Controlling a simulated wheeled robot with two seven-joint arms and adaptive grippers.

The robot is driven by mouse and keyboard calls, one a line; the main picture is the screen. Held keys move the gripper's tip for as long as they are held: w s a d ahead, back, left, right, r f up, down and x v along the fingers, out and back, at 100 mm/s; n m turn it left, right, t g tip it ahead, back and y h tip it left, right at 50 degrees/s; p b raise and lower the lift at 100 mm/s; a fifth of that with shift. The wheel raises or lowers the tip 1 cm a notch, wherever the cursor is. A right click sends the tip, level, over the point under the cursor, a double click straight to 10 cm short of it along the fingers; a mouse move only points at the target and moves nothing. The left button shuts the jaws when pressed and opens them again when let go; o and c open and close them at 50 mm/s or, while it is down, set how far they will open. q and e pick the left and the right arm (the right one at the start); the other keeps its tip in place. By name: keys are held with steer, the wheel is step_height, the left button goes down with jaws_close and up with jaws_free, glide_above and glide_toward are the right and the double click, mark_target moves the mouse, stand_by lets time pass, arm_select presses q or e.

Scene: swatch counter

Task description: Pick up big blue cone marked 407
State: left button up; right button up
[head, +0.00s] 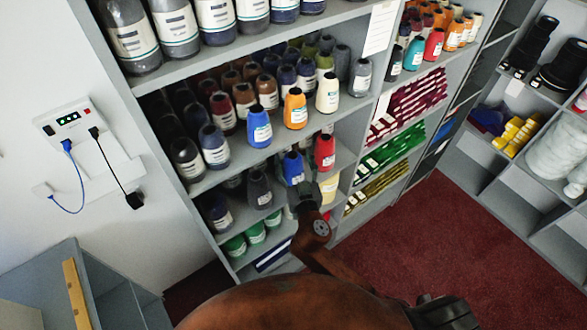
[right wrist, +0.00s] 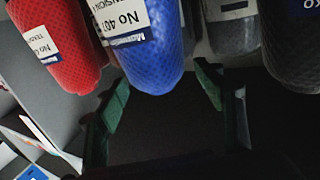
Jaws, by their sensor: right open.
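The big blue cone (head: 292,168) stands on a lower shelf, with a white label. My left gripper is not in view.
A red cone (head: 325,151) stands right of the blue one; a dark grey cone (head: 259,190) stands left. Another blue cone (head: 258,127) is on the shelf above, beside an orange cone (head: 295,108). Green cones (head: 255,233) are below. Red carpet (head: 400,240) is clear at right.

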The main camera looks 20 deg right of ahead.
steer(key=shift+w, duration=0.65)
steer(key=shift+s, duration=0.1)
steer(key=shift+c, duration=0.7)
jaws_close()
